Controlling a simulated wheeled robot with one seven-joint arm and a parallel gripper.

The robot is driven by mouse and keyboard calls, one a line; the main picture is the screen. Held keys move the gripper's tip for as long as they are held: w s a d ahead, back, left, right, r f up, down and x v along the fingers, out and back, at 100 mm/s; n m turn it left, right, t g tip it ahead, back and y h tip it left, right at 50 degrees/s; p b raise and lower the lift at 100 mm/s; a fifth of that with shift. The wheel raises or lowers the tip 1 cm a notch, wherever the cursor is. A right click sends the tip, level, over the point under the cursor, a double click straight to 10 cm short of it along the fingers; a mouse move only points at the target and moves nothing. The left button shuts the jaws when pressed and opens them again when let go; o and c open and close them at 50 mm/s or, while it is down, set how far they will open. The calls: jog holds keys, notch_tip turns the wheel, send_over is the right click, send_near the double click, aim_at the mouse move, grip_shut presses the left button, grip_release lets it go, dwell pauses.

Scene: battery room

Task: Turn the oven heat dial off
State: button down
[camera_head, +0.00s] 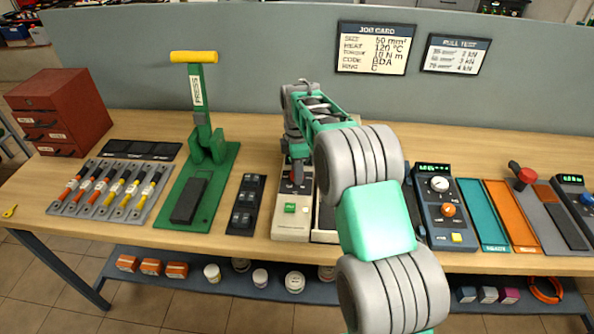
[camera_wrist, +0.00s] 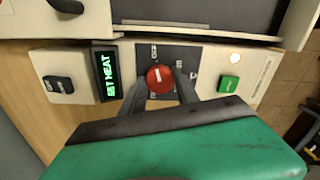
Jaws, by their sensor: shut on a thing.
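The oven heat dial (camera_wrist: 159,73) is a round red knob with a small pale mark, on a dark plate with printed labels. I cannot read which label the mark points at. My gripper (camera_wrist: 160,85) has one dark finger on each side of the dial and is shut on it. A display (camera_wrist: 106,73) beside it reads "SET HEAT" in green. In the head view, my gripper (camera_head: 297,174) is over the white oven (camera_head: 289,228), and the dial is mostly hidden by it.
A green button (camera_wrist: 229,84) and a lit lamp (camera_wrist: 235,57) are right of the dial in the wrist view; a black switch (camera_wrist: 58,84) is left. In the head view, a green press (camera_head: 205,155) and a dial unit (camera_head: 442,210) flank the oven.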

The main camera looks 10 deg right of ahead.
jog(key=c, duration=0.9)
grip_release()
jog(key=shift+r, duration=0.1)
notch_tip(320, 180, up, 8)
jog(key=shift+f+b, duration=0.15)
jog(key=shift+b, duration=0.3)
